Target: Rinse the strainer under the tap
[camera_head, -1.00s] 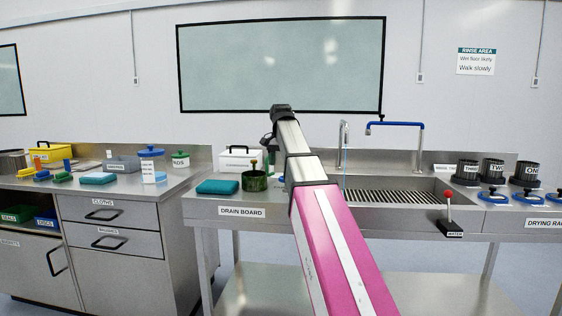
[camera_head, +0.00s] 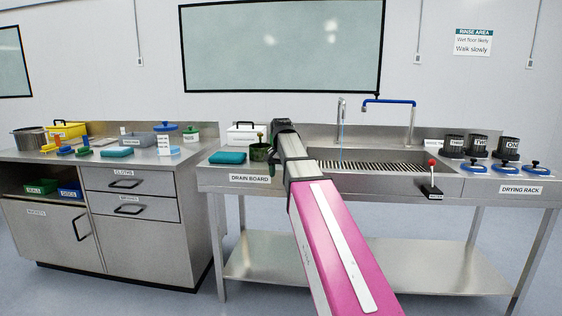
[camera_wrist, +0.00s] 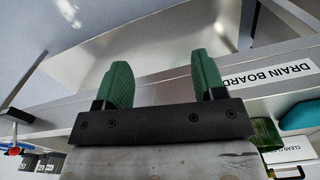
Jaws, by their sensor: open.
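A dark green round pot with a knobbed handle, seemingly the strainer (camera_head: 259,152), stands on the drain board; its edge shows in the wrist view (camera_wrist: 266,132). My gripper (camera_wrist: 163,82) is open and empty, its green fingers apart. In the head view its black end (camera_head: 284,126) shows just right of and above the pot, partly hidden by my arm. A silver tap (camera_head: 342,107) stands behind the sink (camera_head: 455,184), with a thin blue stream below it. A red-knobbed lever (camera_head: 432,165) is on the sink front.
A teal cloth (camera_head: 227,157) and a white box (camera_head: 245,132) flank the pot. A blue-armed spout (camera_head: 388,101) stands behind the sink. Black cups (camera_head: 477,145) and blue-handled lids (camera_head: 503,168) occupy the drying rack at right. A cabinet (camera_head: 150,232) stands left, across a narrow gap.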

